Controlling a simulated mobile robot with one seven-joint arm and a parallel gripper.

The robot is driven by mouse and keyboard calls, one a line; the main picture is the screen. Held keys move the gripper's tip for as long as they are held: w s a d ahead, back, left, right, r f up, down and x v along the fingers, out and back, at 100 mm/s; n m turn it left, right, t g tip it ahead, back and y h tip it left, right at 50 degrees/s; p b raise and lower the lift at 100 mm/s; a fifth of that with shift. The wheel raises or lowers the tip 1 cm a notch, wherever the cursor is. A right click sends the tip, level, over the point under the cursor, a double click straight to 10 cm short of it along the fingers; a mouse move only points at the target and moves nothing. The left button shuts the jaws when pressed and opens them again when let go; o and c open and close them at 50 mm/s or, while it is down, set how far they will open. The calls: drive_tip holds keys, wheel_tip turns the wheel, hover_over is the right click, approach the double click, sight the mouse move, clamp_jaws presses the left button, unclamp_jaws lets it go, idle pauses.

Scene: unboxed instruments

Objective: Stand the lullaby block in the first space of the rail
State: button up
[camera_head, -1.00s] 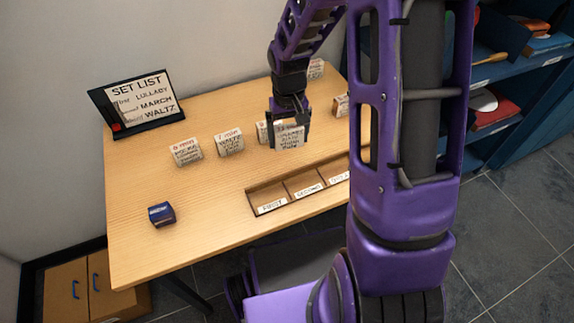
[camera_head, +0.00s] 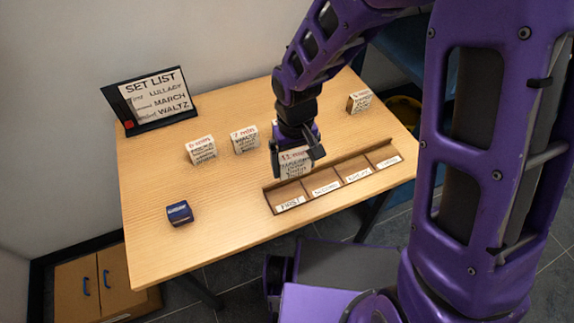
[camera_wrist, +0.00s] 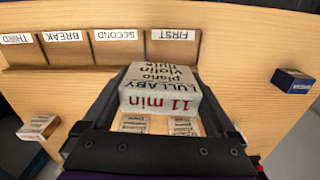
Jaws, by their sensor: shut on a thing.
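My gripper (camera_head: 297,150) is shut on the lullaby block (camera_head: 296,165), a cream block lettered LULLABY and 11 min. In the wrist view the lullaby block (camera_wrist: 160,90) sits between the two fingers. In the head view it overlaps the back edge of the brown rail (camera_head: 305,187), near the FIRST and SECOND spaces; its height above the rail is hard to tell. The wrist view shows the rail (camera_wrist: 145,50) ahead of the block, its FIRST space (camera_wrist: 173,34) almost in line. The rail's spaces are labelled FIRST, SECOND, BREAK and THIRD, and the visible ones look empty.
Two cream blocks (camera_head: 201,150) (camera_head: 244,139) stand behind the rail to the left, and another (camera_head: 360,101) at the back right. A dark blue box (camera_head: 180,212) lies front left. A SET LIST sign (camera_head: 158,98) stands at the back left. The table's (camera_head: 160,180) left middle is clear.

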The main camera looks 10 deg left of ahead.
sight(286, 194)
drive_tip(key=shift+s+a+n, duration=0.4)
drive_tip(key=shift+s+a, duration=0.45)
drive_tip(key=shift+f, duration=0.15)
drive_tip(key=shift+f+b, duration=2.65)
drive_tip(key=shift+f, duration=0.55)
drive_tip(key=shift+f+b, duration=0.55)
